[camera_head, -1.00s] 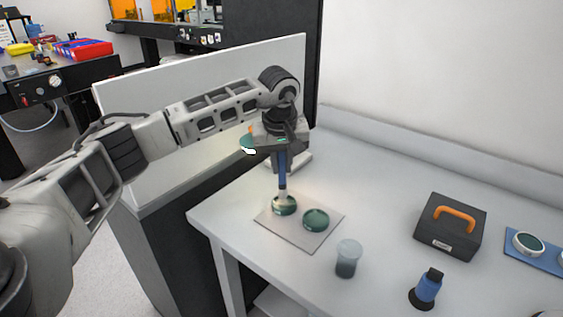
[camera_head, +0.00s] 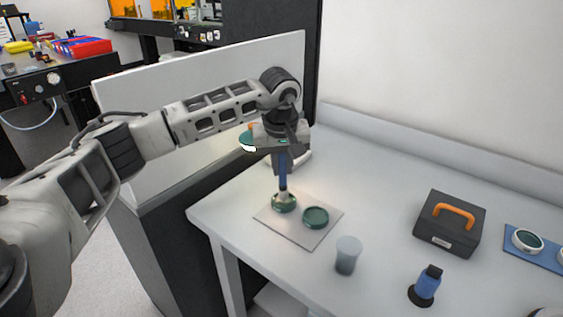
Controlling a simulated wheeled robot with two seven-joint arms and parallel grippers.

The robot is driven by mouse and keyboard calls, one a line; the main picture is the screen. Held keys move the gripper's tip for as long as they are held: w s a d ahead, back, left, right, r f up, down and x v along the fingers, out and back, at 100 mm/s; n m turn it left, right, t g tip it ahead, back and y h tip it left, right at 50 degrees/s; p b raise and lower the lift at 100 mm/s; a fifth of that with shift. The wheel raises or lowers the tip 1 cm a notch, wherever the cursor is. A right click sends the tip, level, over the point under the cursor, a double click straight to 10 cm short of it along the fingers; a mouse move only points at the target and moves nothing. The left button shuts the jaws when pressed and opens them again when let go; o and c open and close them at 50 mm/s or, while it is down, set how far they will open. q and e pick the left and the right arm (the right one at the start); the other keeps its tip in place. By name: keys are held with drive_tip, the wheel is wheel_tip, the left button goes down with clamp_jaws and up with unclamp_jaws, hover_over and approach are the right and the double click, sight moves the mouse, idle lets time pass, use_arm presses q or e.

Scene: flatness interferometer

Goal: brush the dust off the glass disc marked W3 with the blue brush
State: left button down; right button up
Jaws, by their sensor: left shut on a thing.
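My left gripper (camera_head: 282,150) is shut on the blue brush (camera_head: 283,172) and holds it upright, bristles down. The pale bristle end is at a green glass disc (camera_head: 284,203) on the left of a grey mat (camera_head: 293,234); it looks to be touching it and hides part of it. A second green disc (camera_head: 315,216) lies on the mat to the right, apart from the brush. No marking is readable on either disc, so I cannot tell which is W3. My right gripper is not in view.
A translucent cup (camera_head: 347,255) stands right of the mat, and a blue bottle (camera_head: 427,285) on a black base is near the front. A black case (camera_head: 449,222) with an orange handle and a blue tray (camera_head: 551,253) with discs are farther right. A white panel (camera_head: 200,110) stands behind the arm.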

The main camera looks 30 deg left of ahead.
use_arm(q)
drive_tip(key=shift+s+d+f, duration=0.1)
drive_tip(key=shift+s+d, duration=0.45)
drive_tip(key=shift+d, duration=0.05)
drive_tip(key=shift+s+d, duration=0.1)
drive_tip(key=shift+d, duration=0.05)
idle(0.4)
drive_tip(key=shift+r+p, duration=0.45)
drive_tip(key=shift+r, duration=0.15)
drive_tip(key=shift+w+a, duration=0.95)
drive_tip(key=shift+a, duration=0.15)
